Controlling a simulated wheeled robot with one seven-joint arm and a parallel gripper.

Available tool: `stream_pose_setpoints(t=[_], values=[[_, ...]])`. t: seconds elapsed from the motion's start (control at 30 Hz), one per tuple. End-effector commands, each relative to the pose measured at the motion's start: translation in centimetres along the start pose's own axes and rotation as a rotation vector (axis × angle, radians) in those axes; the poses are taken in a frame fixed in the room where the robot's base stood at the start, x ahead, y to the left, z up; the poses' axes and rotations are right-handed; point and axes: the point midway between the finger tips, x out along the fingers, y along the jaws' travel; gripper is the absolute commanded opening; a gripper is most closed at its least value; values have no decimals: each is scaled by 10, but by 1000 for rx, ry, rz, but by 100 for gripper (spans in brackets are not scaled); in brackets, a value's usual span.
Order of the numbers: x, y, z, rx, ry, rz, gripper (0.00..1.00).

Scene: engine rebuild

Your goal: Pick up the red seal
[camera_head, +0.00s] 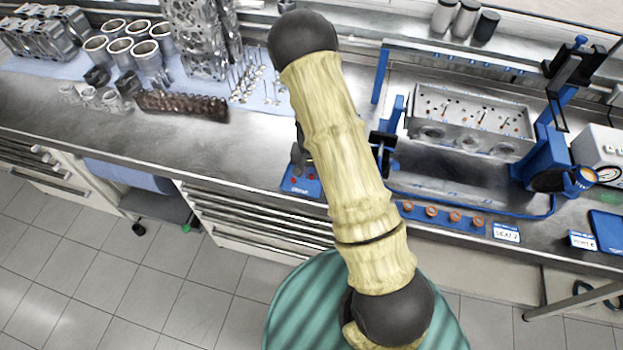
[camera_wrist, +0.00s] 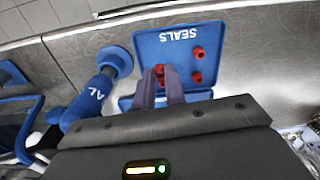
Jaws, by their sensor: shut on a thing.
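A blue tray marked SEALS (camera_wrist: 172,47) lies on the metal bench in the wrist view, and its edge also shows in the head view (camera_head: 290,186), partly covered by my arm. My gripper (camera_wrist: 160,75) is over the tray, its two fingers shut on a red seal (camera_wrist: 159,69). The fingers hide part of this seal, and I cannot tell whether it is clear of the tray. Two other red seals, an upper one (camera_wrist: 199,52) and a lower one (camera_wrist: 195,76), sit in the tray to the right of the fingers.
A blue tool with a round end (camera_wrist: 117,61) stands left of the tray. In the head view, a blue rack with several orange-brown pieces (camera_head: 454,216) and a metal engine block (camera_head: 470,118) are to the right. A copper-brown shaft (camera_head: 182,105) and metal cylinders (camera_head: 145,53) lie left.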

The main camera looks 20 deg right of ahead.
Motion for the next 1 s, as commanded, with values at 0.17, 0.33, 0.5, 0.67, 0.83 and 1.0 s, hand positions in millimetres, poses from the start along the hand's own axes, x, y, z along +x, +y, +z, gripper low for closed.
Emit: stream_pose_setpoints(t=[0.17,0.33,0.5,0.67,0.83,1.0], values=[[-31,-1,0,-3,3,-2,0],[-52,0,0,-2,1,-1,0],[-59,0,1,0,-1,1,0],[-59,0,1,0,-2,1,0],[-59,0,1,0,-1,1,0],[-59,0,0,0,-1,1,0]])
